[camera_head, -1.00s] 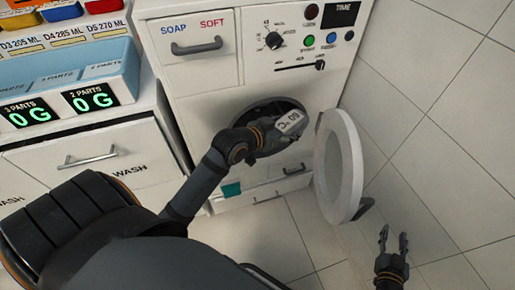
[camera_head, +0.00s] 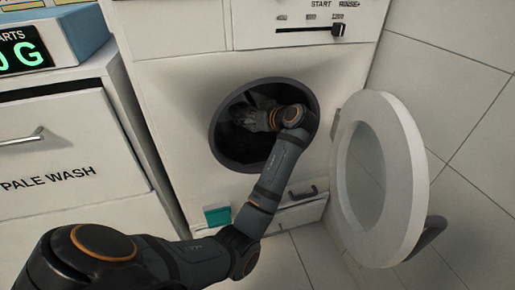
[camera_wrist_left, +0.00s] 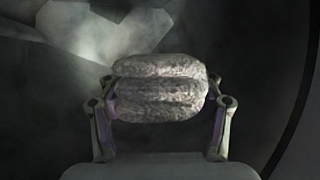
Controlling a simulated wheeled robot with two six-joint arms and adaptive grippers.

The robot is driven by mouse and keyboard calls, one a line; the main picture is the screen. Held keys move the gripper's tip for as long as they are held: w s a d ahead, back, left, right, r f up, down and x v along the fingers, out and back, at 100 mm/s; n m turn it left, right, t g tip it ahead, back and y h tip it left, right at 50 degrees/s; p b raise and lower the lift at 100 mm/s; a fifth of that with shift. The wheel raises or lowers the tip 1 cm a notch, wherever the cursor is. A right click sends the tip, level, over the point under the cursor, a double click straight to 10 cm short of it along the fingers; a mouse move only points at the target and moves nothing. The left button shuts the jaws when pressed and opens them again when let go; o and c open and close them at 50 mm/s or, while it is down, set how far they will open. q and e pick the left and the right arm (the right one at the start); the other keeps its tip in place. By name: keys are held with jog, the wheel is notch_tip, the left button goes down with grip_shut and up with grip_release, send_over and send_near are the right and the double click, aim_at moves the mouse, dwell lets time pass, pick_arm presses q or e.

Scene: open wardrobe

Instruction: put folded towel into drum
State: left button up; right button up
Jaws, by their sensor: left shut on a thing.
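My left gripper (camera_head: 252,116) is inside the dark round drum (camera_head: 240,152) of the white machine, with the arm passing through the opening. In the left wrist view it is shut on the folded towel (camera_wrist_left: 160,88), a grey-white, rough bundle with folded layers between the two fingers. The drum's dark inner wall (camera_wrist_left: 40,110) surrounds it there. In the head view the towel is too dark and hidden by the gripper to make out clearly. My right gripper is out of view.
The round white door (camera_head: 405,165) stands open to the right of the opening. A drawer front (camera_head: 70,160) marked PALE WASH is at the left. A slider control (camera_head: 310,29) is above the drum. A teal tab (camera_head: 217,216) is low on the machine front. Tiled floor shows below.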

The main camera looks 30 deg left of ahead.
pick_arm(q)
jog(key=b, duration=0.2)
send_over(250, 146)
notch_tip(250, 146, down, 4)
jog(key=shift+d+f, duration=0.1)
jog(key=shift+f, duration=0.45)
notch_tip(250, 146, down, 4)
jog(key=b, duration=0.3)
jog(key=shift+f, duration=0.5)
jog(key=shift+r, duration=0.15)
jog(key=o, duration=1.2)
